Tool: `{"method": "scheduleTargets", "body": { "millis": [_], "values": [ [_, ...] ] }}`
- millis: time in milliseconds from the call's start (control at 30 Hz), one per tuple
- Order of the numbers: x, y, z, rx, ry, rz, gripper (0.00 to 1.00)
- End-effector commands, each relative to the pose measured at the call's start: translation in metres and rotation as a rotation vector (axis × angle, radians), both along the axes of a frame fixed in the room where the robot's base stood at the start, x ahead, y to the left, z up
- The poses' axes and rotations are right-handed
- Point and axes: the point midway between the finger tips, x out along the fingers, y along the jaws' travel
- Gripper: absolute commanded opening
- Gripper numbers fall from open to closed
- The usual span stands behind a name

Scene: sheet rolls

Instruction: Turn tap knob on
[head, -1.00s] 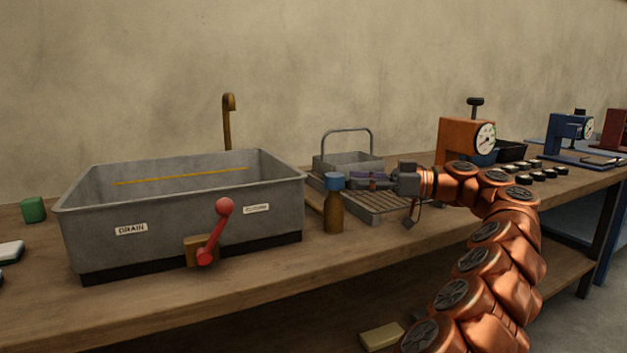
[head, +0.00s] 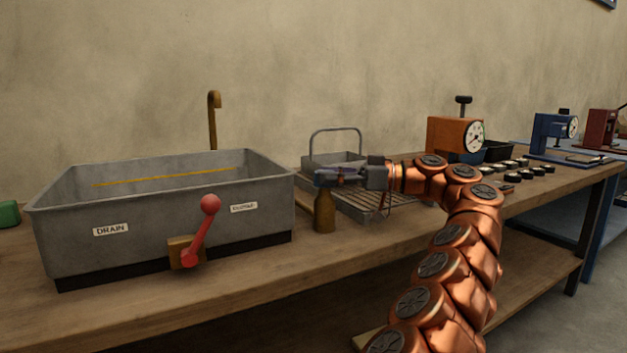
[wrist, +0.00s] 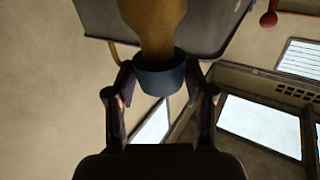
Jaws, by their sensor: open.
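A brass-coloured tap spout (head: 213,120) rises behind the grey sink (head: 165,225). A red lever with ball ends (head: 201,231) is on a brown block on the sink's front, beside a label reading DRAIN. Which part is the tap knob I cannot tell. My gripper (head: 325,178) is at the top of a brown bottle (head: 324,214), right of the sink, and hides its cap in the head view. In the wrist view, my gripper (wrist: 168,82) is open, with its fingers on either side of the bottle's blue cap (wrist: 160,76). Contact with the cap is unclear.
A wire-handled grey basket (head: 335,160) and a slatted rack (head: 370,204) stand behind my gripper. An orange gauge device (head: 452,135) is farther right on the wooden bench (head: 130,300). Bare bench lies along the front.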

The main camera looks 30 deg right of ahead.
Motion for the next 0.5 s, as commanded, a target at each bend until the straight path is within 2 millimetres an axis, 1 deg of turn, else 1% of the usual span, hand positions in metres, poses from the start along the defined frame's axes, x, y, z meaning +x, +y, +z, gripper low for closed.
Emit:
{"method": "scheduleTargets", "body": {
  "millis": [167, 300, 500],
  "values": [
    [0.006, 0.008, -0.001, -0.001, -0.002, -0.001, 0.53],
    [0.016, 0.021, -0.003, -0.001, 0.000, 0.002, 0.53],
    [0.022, 0.027, -0.001, -0.001, -0.001, -0.001, 0.53]
  ]
}}
